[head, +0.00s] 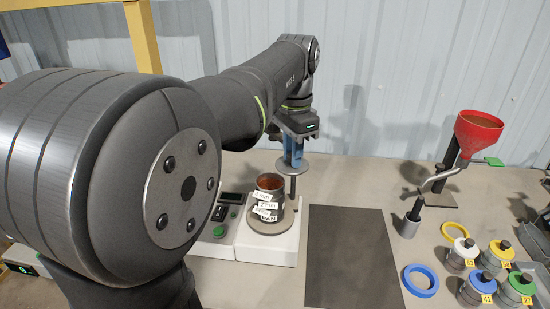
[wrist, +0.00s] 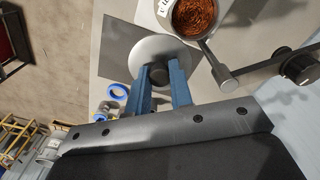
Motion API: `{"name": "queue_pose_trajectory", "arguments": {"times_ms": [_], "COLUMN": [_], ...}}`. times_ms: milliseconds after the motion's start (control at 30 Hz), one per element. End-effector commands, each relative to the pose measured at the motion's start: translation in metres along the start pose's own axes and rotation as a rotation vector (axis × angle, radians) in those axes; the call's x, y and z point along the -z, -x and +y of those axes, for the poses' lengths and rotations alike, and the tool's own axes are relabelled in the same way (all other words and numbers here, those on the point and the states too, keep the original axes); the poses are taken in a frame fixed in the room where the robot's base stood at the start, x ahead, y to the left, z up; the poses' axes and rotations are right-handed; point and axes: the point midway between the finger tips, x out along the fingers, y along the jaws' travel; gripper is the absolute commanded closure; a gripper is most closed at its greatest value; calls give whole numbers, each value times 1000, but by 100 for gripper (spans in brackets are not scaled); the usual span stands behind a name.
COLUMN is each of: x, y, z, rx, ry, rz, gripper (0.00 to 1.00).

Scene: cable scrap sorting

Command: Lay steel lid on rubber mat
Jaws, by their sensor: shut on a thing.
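The steel lid (head: 291,166) is a round grey disc, held up in the air beside and above the copper-filled can. In the wrist view the lid (wrist: 150,46) shows as a pale disc with a dark knob between the blue fingers. My gripper (head: 293,158) is shut on the lid's knob; it also shows in the wrist view (wrist: 162,72). The rubber mat (head: 352,258) is a dark flat rectangle, bare, to the right of the scale and lower than the lid. In the wrist view the lid overlaps part of the mat (wrist: 115,35).
The can (head: 269,205) of copper scrap stands open on a white scale (head: 277,250) left of the mat. Right of the mat are a blue ring (head: 421,281), a yellow ring (head: 455,230), several numbered weights and a red funnel (head: 479,132) on a stand.

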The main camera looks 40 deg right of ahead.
Motion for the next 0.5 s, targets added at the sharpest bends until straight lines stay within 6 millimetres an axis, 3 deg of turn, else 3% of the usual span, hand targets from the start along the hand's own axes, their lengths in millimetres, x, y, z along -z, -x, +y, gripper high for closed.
{"name": "queue_pose_trajectory", "arguments": {"times_ms": [100,300,367,500], "x": [9,19,25,56], "y": [14,26,24,3], "z": [22,43,46,56], "rx": [1,0,-1,-3], "ry": [-4,-2,-2,-5], "rz": [2,0,-1,-5], "gripper": [100,100,100,100]}}
